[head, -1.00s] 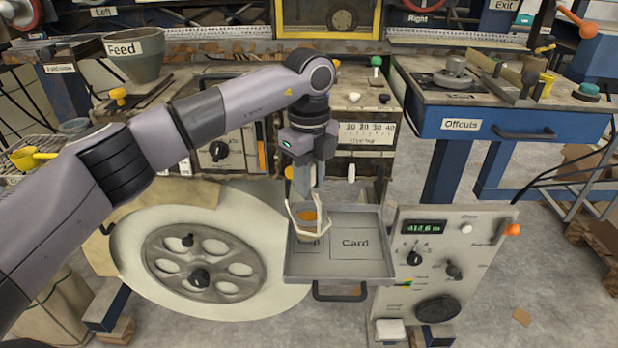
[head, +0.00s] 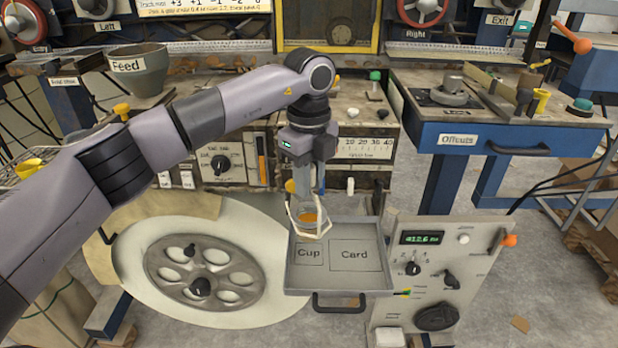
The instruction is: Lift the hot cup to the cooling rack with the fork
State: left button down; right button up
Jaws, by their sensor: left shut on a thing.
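My left gripper (head: 306,186) points down over the tray and is shut on the fork. The fork's pale prongs (head: 291,217) reach down around the cup. The cup (head: 311,217) is small and clear, with orange-brown content, and looks upright between the prongs. It appears above the back left part of the grey tray (head: 340,283), clear of the marked "Cup" square. The fork's handle is mostly hidden in the gripper. A wire rack (head: 10,178) shows partly at the left edge, behind my arm; I cannot tell whether it is the cooling rack. My right gripper is not in view.
The tray's "Card" square is empty. A control panel (head: 440,290) stands right of the tray, and a large pale disc (head: 150,285) lies to the left. The blue Offcuts bench (head: 500,130) is at right. A Feed hopper (head: 140,75) stands at back left.

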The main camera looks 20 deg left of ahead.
pick_arm(q)
jog(key=s+d+r+p, duration=0.1)
jog(key=s+r+p, duration=0.1)
jog(key=s+r, duration=0.3)
jog(key=shift+s+d+r+p, duration=0.3)
jog(key=shift+s+r+p, duration=0.05)
jog(key=shift+r, duration=0.2)
dwell(0.6)
jog(key=m, duration=0.2)
jog(key=r+m, duration=0.1)
jog(key=m, duration=0.1)
jog(key=shift+p, duration=0.3)
dwell(0.3)
